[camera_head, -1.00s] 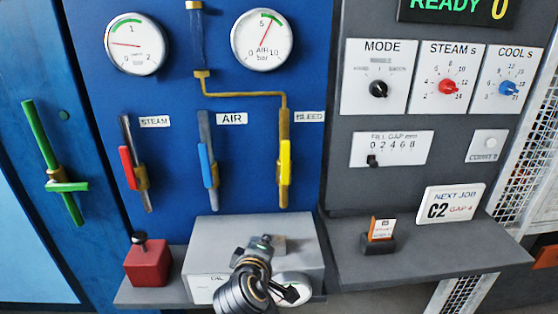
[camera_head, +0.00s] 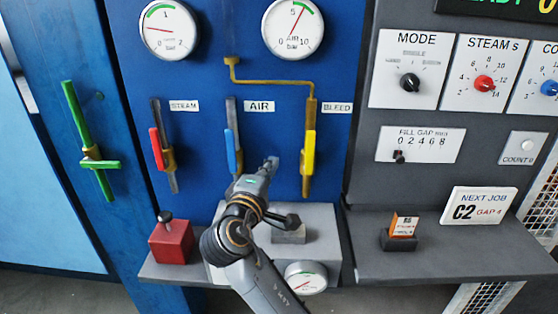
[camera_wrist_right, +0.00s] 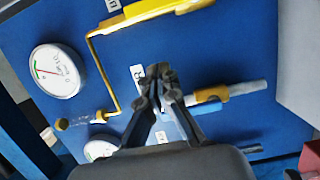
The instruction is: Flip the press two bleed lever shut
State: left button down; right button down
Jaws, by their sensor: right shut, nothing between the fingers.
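The yellow bleed lever (camera_head: 309,152) stands upright, in line with its vertical brass pipe, under the BLEED label (camera_head: 337,107) on the blue panel. It also shows along the top of the right wrist view (camera_wrist_right: 155,11). My right gripper (camera_head: 271,163) is shut and empty, in front of the panel between the blue air lever (camera_head: 233,153) and the yellow lever. Its closed fingertips (camera_wrist_right: 160,72) are apart from the yellow handle in the right wrist view and partly cover the AIR label. My left gripper is not in view.
A red steam lever (camera_head: 157,149) is further left. Below are a red block with a black knob (camera_head: 171,241) and a grey box (camera_head: 322,225) with a gauge (camera_head: 306,278). A grey control panel (camera_head: 361,185) stands right of the bleed lever.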

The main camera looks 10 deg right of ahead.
aim_at(310, 153)
jog(key=w+d+p, duration=0.4)
jog(key=w+d, duration=0.2)
jog(key=d, duration=0.2)
jog(key=shift+p, duration=0.4)
